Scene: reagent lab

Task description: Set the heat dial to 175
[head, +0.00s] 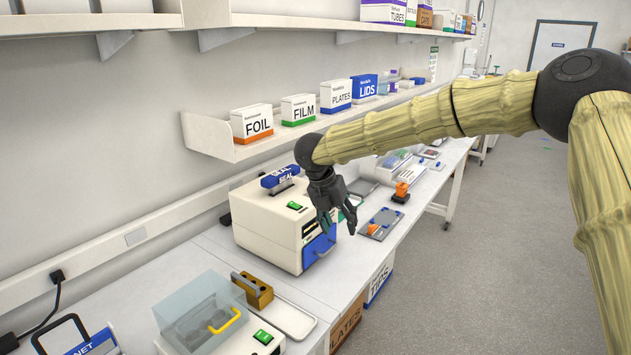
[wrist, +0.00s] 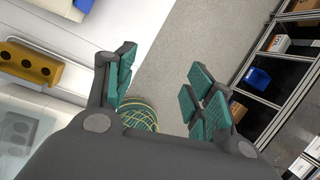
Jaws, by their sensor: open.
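The cream-coloured heat sealer (head: 262,227) stands on the bench, with a blue "SEAL" block on top, a green display, and a dark panel and blue drawer (head: 319,248) on its front. I cannot make out a heat dial in either view; my gripper covers part of the sealer's front. My gripper (head: 339,226) points down and is open and empty, in front of the sealer's right side. A corner of what looks like the sealer shows at the upper left there.
A brass block with holes (head: 253,291) and a clear-lidded box (head: 203,318) stand on the near bench. A white tray (head: 291,318) lies beside them. Beyond the sealer is an orange device (head: 401,193). A shelf (head: 222,147) with labelled boxes runs above. The aisle at right is clear.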

